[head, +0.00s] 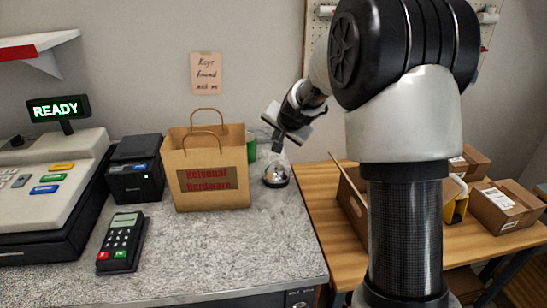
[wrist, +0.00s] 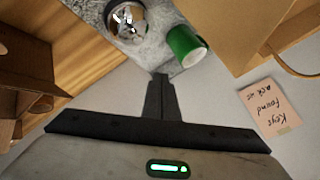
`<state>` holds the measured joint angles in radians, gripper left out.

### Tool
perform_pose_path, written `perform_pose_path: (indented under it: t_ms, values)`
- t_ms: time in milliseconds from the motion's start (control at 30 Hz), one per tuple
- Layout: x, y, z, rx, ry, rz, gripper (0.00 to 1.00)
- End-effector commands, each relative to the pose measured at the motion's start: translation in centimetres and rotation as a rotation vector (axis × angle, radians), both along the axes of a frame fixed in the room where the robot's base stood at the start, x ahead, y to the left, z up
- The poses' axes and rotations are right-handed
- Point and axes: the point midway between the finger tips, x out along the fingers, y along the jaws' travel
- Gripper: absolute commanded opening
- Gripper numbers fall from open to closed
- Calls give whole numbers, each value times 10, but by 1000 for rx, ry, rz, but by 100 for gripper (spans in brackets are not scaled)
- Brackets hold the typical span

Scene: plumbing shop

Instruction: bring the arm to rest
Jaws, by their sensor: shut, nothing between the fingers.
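My gripper (head: 279,140) hangs over the back right of the grey speckled counter (head: 265,245), above and near a silver call bell (head: 276,176). In the wrist view my gripper (wrist: 161,78) has its two dark fingers together with nothing between them. My arm rises at the right of the head view and bends down toward the counter.
A card reader (head: 123,242), a small printer (head: 135,170) and a register (head: 45,185) stand left. Boxes (head: 503,205) lie on the wooden table (head: 330,235).

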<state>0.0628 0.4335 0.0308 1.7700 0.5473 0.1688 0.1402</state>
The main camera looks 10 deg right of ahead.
Motion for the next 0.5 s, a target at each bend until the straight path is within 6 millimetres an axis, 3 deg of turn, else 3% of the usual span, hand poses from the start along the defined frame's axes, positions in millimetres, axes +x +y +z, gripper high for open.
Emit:
perform_pose_path:
  t_ms: [167,300,500]
  values:
    - [-31,10,43,-34,6,67,0]
    - [-100,23,100,-107,37,187,0]
    - [-225,28,152,-245,110,355,0]
